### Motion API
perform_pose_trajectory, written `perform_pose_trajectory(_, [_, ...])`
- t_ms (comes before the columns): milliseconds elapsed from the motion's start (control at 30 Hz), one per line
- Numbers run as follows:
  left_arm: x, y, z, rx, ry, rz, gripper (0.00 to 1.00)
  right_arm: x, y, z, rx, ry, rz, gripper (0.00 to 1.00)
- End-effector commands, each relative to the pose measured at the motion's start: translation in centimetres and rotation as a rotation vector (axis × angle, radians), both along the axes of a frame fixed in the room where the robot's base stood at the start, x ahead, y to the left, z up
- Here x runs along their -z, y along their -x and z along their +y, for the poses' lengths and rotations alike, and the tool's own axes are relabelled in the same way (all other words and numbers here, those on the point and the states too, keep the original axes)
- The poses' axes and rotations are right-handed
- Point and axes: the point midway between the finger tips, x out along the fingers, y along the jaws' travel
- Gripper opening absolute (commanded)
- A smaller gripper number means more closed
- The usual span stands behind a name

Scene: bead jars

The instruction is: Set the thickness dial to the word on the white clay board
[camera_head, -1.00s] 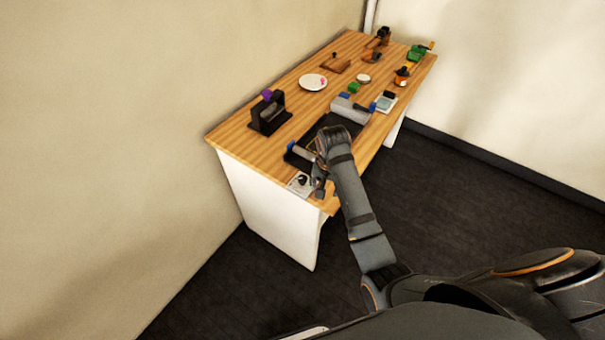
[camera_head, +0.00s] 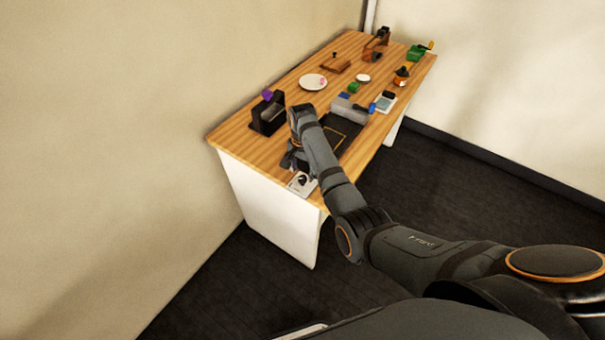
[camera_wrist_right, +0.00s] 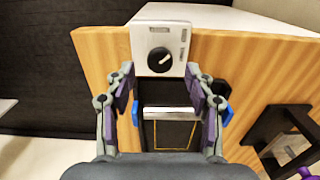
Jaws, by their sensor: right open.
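The thickness dial is a black knob (camera_wrist_right: 159,60) with a pale pointer mark on a white panel (camera_wrist_right: 178,15). In the right wrist view its pointer leans toward the upper right. In the head view the panel (camera_head: 303,186) sits at the table's near corner. My right gripper (camera_wrist_right: 160,74) is open, with its purple-padded fingers pointing toward the dial and spread to either side of its near edge. It holds nothing. In the head view my right gripper (camera_head: 292,163) is just beyond the panel. The word on the white clay board cannot be made out. My left gripper is out of view.
A dark mat (camera_head: 343,130) with a yellow outline lies beyond the dial. Blue-ended roller handles (camera_wrist_right: 225,115) show beside my fingers. A black stand (camera_head: 267,117) with a purple knob is to the left. A white plate (camera_head: 313,82) and several tools stand farther back.

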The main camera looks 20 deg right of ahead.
Motion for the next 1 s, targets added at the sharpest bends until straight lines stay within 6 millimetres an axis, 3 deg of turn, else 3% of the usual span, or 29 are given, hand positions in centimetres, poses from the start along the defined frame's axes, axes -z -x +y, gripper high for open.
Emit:
perform_pose_trajectory(200, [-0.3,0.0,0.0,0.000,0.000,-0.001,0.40,2.7,0.0,0.0,0.000,0.000,0.000,0.54])
perform_pose_trajectory(500, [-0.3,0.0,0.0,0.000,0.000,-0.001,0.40,3.1,0.0,0.0,0.000,0.000,-0.001,0.54])
perform_pose_trajectory(900, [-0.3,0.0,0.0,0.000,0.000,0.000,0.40,3.1,0.0,0.0,0.000,0.001,-0.001,0.01])
perform_pose_trajectory(1000, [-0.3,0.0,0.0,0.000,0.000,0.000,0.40,3.0,0.0,0.0,-0.002,0.001,-0.001,0.00])
